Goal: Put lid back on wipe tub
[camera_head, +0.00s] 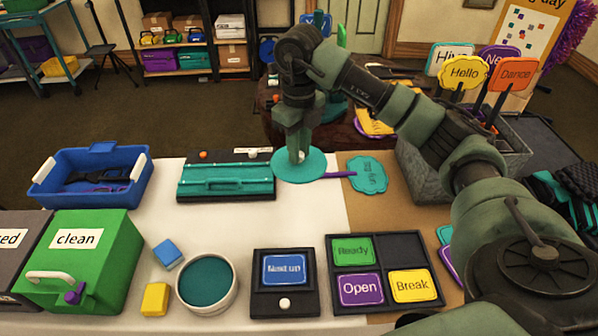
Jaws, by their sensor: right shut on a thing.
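The teal round lid (285,172) is in the upper middle of the head view, with a small pale knob at its centre. My right gripper (297,152) points down and is shut on the lid at its knob. The lid looks roughly level; whether it touches the table cannot be told. The wipe tub (232,299) is a round white tub with a teal inside, standing at the front of the table, left of and nearer than the lid. No lid is on it. My left gripper is not in view.
A blue sponge (168,254) and a yellow one (156,299) lie left of the tub, beside the green "clean" box (90,265). A "Next up" stand (285,305) is right of the tub. A teal-and-black case (226,182) lies behind. White table between is clear.

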